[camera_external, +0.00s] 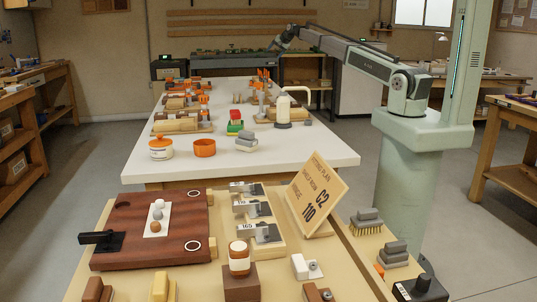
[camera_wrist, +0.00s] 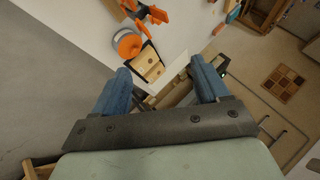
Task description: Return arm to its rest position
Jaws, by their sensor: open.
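My arm reaches left from its green base and column at the right of the external view. Its far end, with my gripper (camera_external: 279,43), is above the back of the long white table (camera_external: 300,162). In the wrist view my gripper (camera_wrist: 160,66) has two blue fingers set wide apart, with nothing held between them. The fingertips are too small to make out in the external view.
Orange clamps (camera_external: 264,78), a white bottle (camera_external: 283,108), an orange ring (camera_external: 204,148) and a lidded jar (camera_external: 161,149) stand on the white table. The front bench holds a dark red board (camera_external: 130,222) and a tilted sign (camera_external: 316,195). Bare floor lies left of the table.

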